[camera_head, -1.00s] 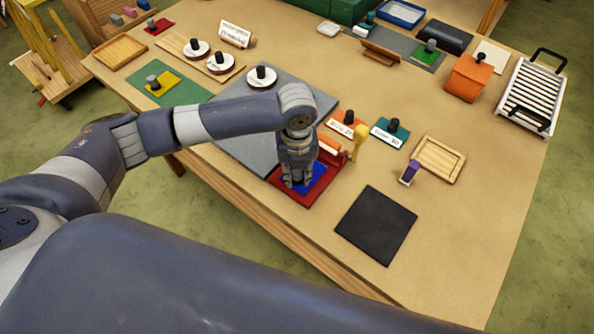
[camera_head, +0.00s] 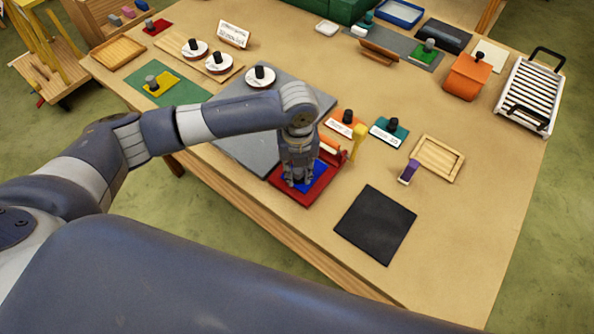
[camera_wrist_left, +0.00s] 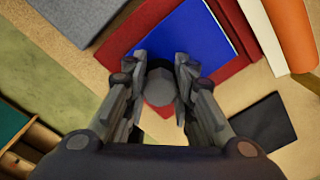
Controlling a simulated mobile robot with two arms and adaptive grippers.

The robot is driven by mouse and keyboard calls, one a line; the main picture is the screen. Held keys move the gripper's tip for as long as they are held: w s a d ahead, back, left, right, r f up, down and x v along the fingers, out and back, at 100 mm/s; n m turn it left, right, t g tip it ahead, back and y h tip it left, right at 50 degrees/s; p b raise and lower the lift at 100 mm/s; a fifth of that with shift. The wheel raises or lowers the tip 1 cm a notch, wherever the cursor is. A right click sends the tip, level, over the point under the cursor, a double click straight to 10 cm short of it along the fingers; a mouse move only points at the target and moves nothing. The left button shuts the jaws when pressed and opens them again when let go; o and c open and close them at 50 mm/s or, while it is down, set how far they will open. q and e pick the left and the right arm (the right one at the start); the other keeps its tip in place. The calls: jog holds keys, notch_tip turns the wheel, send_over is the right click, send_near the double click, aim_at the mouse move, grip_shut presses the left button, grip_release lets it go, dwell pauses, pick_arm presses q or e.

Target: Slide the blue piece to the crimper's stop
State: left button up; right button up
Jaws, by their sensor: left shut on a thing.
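The blue piece (camera_head: 319,178) is a flat plate lying on the red base of the crimper (camera_head: 307,199). It also shows in the left wrist view (camera_wrist_left: 190,42), with a grey knob (camera_wrist_left: 160,88) at its near end. My left gripper (camera_head: 298,181) points down over the piece and is shut on the knob, one finger on each side. The crimper has an orange roller (camera_head: 330,145) and a yellow lever (camera_head: 358,141) behind the piece. In the wrist view a red strip and a pale bar run along the plate's right side. I cannot tell where it touches the stop.
A black mat (camera_head: 376,224) lies right of the crimper. A grey slab (camera_head: 240,149) lies to its left. Orange (camera_head: 345,126) and teal (camera_head: 388,132) labelled blocks stand behind it. A wooden tray (camera_head: 458,165) is further right. The table's front edge is close to the crimper.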

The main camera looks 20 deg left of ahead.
pick_arm(q)
jog(key=shift+w+d, duration=0.15)
jog(key=shift+w, duration=0.25)
jog(key=o, duration=1.1)
notch_tip(320, 180, up, 12)
